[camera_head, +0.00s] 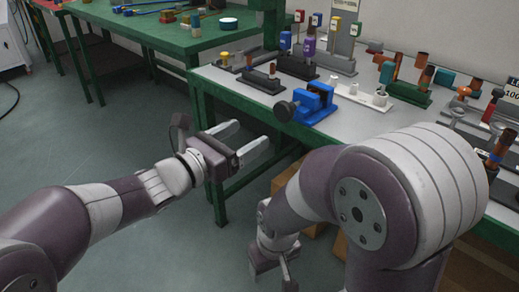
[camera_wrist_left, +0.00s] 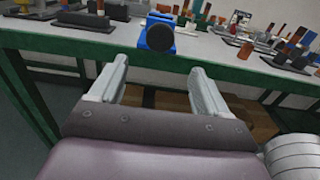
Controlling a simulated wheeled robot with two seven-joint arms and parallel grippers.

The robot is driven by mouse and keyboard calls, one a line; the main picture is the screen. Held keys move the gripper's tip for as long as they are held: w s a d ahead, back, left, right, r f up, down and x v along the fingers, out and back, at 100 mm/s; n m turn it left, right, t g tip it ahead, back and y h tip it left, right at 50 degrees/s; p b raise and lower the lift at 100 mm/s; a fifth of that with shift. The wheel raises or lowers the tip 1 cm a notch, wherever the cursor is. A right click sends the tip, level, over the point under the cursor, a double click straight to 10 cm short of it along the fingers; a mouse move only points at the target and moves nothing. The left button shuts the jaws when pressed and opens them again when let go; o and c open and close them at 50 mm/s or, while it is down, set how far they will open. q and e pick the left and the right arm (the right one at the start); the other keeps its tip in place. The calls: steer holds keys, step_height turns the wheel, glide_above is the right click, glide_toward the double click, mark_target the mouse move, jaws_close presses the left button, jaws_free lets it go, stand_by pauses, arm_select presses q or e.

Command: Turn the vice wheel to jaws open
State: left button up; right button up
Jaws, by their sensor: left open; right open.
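The blue vice (camera_head: 312,104) stands on the grey bench top near its front edge. Its dark round wheel (camera_head: 285,111) faces the front left, toward my left gripper. In the left wrist view the wheel (camera_wrist_left: 160,39) shows ahead, in front of the blue body (camera_wrist_left: 151,22), above the gap between the fingers. My left gripper (camera_head: 246,139) is open and empty, in front of the bench and short of the wheel, not touching it. My right gripper (camera_head: 272,268) hangs low in front of the bench, open, partly hidden by my right arm. The vice's jaw gap is hard to make out.
Several coloured tools and racks fill the back. The green bench edge (camera_head: 235,93) runs below the vice. Cardboard boxes (camera_head: 288,172) sit underneath.

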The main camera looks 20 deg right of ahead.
mark_target(281, 114)
arm_select(q)
steer(key=x, duration=1.2)
steer(key=shift+w+d+r, duration=0.1)
steer(key=shift+w+d, duration=0.05)
steer(key=shift+d, duration=0.15)
steer(key=c, duration=1)
